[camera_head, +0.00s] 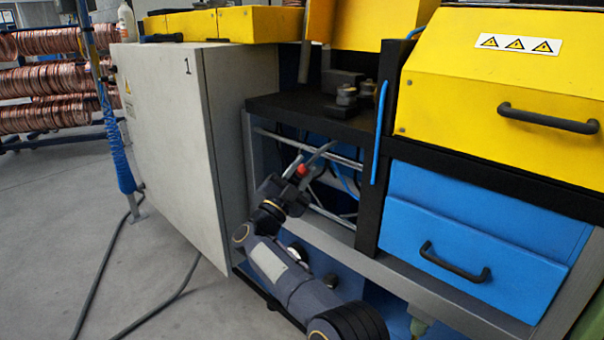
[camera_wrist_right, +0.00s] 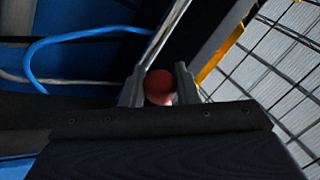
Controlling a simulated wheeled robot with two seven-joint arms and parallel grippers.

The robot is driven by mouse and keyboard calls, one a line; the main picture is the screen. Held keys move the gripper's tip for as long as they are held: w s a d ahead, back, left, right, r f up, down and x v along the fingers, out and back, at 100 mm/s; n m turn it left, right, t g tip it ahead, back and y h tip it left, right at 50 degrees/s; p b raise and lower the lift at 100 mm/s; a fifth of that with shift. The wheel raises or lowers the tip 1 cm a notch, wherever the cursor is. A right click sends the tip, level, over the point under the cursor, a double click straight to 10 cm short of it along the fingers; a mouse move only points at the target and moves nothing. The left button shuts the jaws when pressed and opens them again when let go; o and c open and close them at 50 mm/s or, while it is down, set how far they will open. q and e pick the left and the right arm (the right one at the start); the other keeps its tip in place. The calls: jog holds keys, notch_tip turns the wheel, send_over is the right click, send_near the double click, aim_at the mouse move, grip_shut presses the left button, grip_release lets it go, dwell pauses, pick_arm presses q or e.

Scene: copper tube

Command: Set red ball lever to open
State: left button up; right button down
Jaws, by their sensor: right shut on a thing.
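The red ball (camera_head: 302,170) of the lever shows in the head view inside the open bay under the black shelf. My right gripper (camera_head: 304,168) reaches into this bay, with its fingers around the ball. In the right wrist view the red ball (camera_wrist_right: 159,86) sits between the two fingertips of my right gripper (camera_wrist_right: 160,88), which is shut on it. A thin metal rod (camera_wrist_right: 165,35) runs up from beside the ball in that view. The lever's far end and its mount cannot be made out. My left gripper is not in view.
A grey cabinet (camera_head: 165,135) stands left of the bay, and a black post (camera_head: 372,200) stands right of it. Blue hoses (camera_wrist_right: 75,37) pass near the gripper. A blue drawer (camera_head: 480,235) and a yellow cover (camera_head: 500,100) are further right.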

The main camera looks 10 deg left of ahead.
jog(key=shift+w+r+h, duration=0.1)
jog(key=shift+r+h, duration=0.1)
jog(key=shift+h, duration=0.1)
jog(key=c, duration=1.1)
grip_release()
jog(key=shift+f, duration=0.1)
jog(key=p+v, duration=0.1)
jog(key=v, duration=0.6)
jog(key=shift+s+a+f, duration=0.15)
jog(key=shift+s, duration=0.2)
